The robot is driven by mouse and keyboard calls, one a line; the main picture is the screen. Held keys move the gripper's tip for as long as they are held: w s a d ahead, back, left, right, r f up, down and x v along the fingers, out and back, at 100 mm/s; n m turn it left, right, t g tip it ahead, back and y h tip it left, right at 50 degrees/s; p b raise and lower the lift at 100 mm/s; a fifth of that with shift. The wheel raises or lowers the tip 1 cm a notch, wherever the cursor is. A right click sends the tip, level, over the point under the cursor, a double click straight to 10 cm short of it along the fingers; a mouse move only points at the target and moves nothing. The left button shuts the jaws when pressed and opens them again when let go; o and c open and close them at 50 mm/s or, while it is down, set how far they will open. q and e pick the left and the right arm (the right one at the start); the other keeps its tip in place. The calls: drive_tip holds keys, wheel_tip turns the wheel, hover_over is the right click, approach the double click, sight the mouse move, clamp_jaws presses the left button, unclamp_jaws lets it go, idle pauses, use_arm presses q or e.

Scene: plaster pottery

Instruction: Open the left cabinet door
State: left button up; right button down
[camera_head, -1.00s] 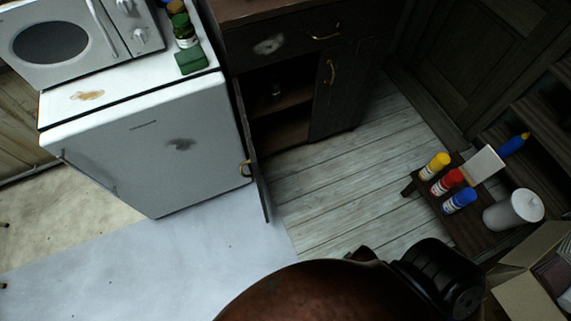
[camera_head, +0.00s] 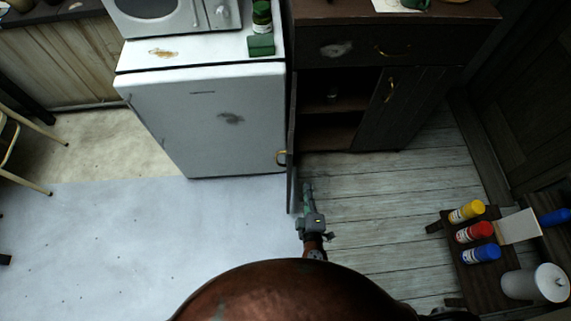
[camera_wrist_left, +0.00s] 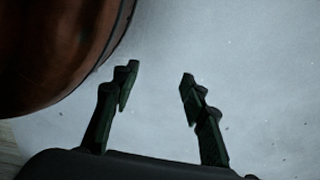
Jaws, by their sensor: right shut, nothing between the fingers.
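The dark cabinet (camera_head: 430,112) stands right of the white fridge. Its left door (camera_head: 292,180) stands wide open, seen nearly edge-on, beside the fridge front. The door's brass handle (camera_head: 281,157) is on the side facing left. The shelves inside are exposed, with a small object on one. My right gripper (camera_head: 307,187) is shut and empty, just right of the door's free edge, on its inner side; I cannot tell if it touches the door. My left gripper (camera_wrist_left: 157,85) is open and empty above the pale floor in the left wrist view; it is out of the head view.
The fridge (camera_head: 215,125) carries a microwave (camera_head: 165,15) and green items. The cabinet's right door (camera_head: 400,112) is shut. At the right, a small dark table holds yellow, red and blue bottles (camera_head: 475,232) and a white canister (camera_head: 537,283). The floor before the fridge is clear.

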drive_tip(key=s+a+r+n+t+y, duration=0.1)
drive_tip(key=a+r+n+y, duration=0.2)
drive_tip(key=a, duration=0.3)
drive_tip(key=a+r+n+t+y, duration=0.1)
drive_tip(key=a+r+n+y, duration=0.25)
drive_tip(key=a, duration=0.35)
use_arm(q)
drive_tip(key=shift+s+a+r+b, duration=0.1)
drive_tip(key=shift+a+r+b, duration=0.05)
drive_tip(key=shift+a+b, duration=0.2)
use_arm(e)
drive_tip(key=w+d, duration=0.1)
drive_tip(key=w, duration=0.8)
drive_tip(key=shift+d+n+h, duration=0.15)
drive_tip(key=shift+n+h, duration=0.1)
